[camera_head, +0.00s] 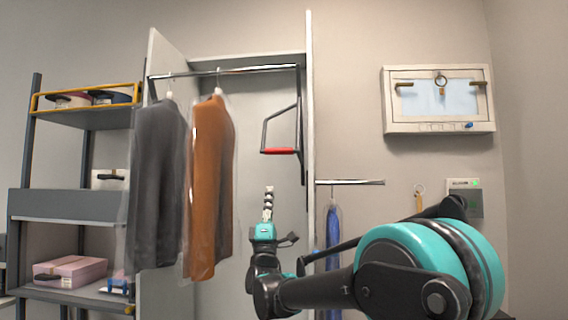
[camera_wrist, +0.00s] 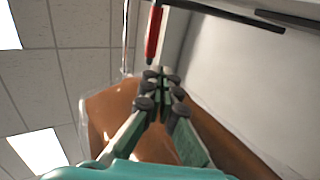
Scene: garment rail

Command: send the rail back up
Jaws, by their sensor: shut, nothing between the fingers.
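The rail (camera_head: 262,68) is a metal bar across the top of an open wardrobe. A grey garment (camera_head: 155,190) and an orange-brown garment (camera_head: 210,190) hang from it in clear covers. A dark pull-down handle with a red grip (camera_head: 278,151) hangs at the right side of the wardrobe. My gripper (camera_head: 268,190) is below the red grip, pointing up, shut and empty, apart from it. In the wrist view my fingertips (camera_wrist: 163,76) are together, with the red grip (camera_wrist: 154,35) beyond them and the brown garment (camera_wrist: 112,112) behind.
A shelf unit with boxes (camera_head: 70,270) stands at the left. A short side rail (camera_head: 350,182) with a blue garment (camera_head: 333,240) is right of the wardrobe. A wall cabinet (camera_head: 438,127) and a small panel with a green light (camera_head: 465,197) are on the right wall.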

